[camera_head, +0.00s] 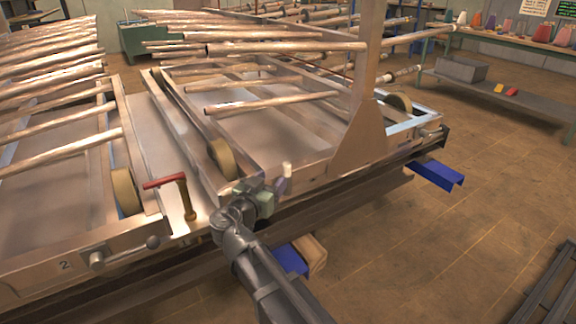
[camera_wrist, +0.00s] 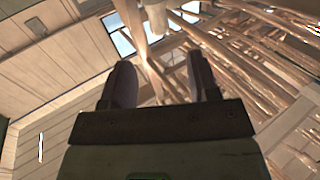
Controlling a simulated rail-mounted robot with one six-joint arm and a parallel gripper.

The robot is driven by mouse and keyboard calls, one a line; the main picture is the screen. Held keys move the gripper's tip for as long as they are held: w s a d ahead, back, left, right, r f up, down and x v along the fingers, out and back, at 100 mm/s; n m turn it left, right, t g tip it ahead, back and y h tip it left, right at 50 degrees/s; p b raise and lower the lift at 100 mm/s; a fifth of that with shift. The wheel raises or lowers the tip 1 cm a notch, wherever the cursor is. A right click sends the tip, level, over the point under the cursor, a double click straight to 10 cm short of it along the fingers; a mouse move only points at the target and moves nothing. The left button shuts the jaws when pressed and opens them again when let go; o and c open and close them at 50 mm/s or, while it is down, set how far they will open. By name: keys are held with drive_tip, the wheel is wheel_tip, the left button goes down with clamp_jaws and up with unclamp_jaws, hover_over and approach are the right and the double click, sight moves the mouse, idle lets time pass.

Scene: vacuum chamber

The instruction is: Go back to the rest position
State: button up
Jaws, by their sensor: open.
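My gripper (camera_head: 284,178) is at the front edge of the metal rack frame in the head view, with my dark arm reaching up to it from the bottom. In the wrist view my gripper (camera_wrist: 162,85) shows two dark fingers spread apart. It is open, and no object is held between the fingers. Beyond the fingers the wrist view shows a pale post (camera_wrist: 155,18), wooden-looking walls and several rods. I cannot tell how far the fingers are from the frame.
A rack frame (camera_head: 310,175) with several rods fills the middle. A red-handled lever (camera_head: 185,195) stands left of my gripper. Wheels (camera_head: 222,158), a blue bracket (camera_head: 435,174) and a grey shelf bench (camera_head: 490,90) are nearby. The brown floor (camera_head: 440,250) at right is mostly clear.

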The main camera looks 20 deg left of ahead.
drive_tip(key=s+d+f+n+g+h, duration=0.1)
drive_tip(key=s+d+f+n+g, duration=0.15)
drive_tip(key=d+f+g, duration=0.45)
drive_tip(key=s+d+f+n+g+h, duration=0.1)
drive_tip(key=s+d+f+n+g, duration=0.2)
drive_tip(key=d+f, duration=0.45)
drive_tip(key=s+d+f+m+g+y, duration=0.1)
drive_tip(key=s+d+m+g+y, duration=0.2)
drive_tip(key=d, duration=1)
drive_tip(key=s+d+f+g+y, duration=0.2)
drive_tip(key=d+g, duration=0.3)
drive_tip(key=d, duration=0.8)
wheel_tip(320, 180, up, 38)
drive_tip(key=d+p, duration=0.1)
drive_tip(key=p, duration=3.6)
drive_tip(key=shift+f, duration=0.25)
